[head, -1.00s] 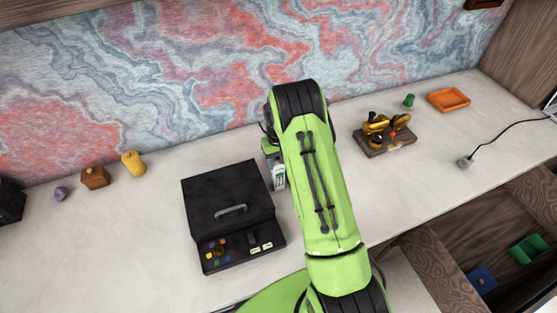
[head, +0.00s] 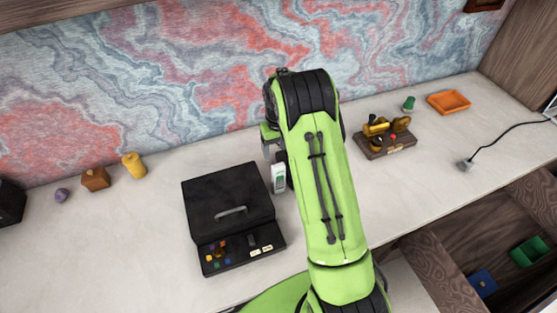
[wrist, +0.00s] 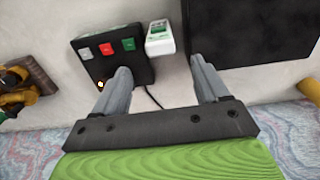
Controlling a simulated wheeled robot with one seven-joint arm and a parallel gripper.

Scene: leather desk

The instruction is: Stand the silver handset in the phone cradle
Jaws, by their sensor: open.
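The handset (head: 278,179), pale silver with a green screen, shows in the head view just right of the black case, partly beside my arm. In the wrist view the handset (wrist: 160,39) appears upright at the right edge of a black unit (wrist: 128,72) with white, red and green buttons, which looks like the phone cradle. A small orange light glows on the unit. I cannot tell how fully the handset is seated. My gripper (wrist: 162,88) is open, its two fingers apart with nothing between them. In the head view my arm hides most of the black unit.
A black case (head: 228,195) with a handle and coloured buttons lies close left of the handset. A yellow cylinder (head: 134,165) and a wooden block (head: 96,178) stand farther left. A brass device (head: 385,137) and an orange tray (head: 449,102) are right. Clear desk lies between.

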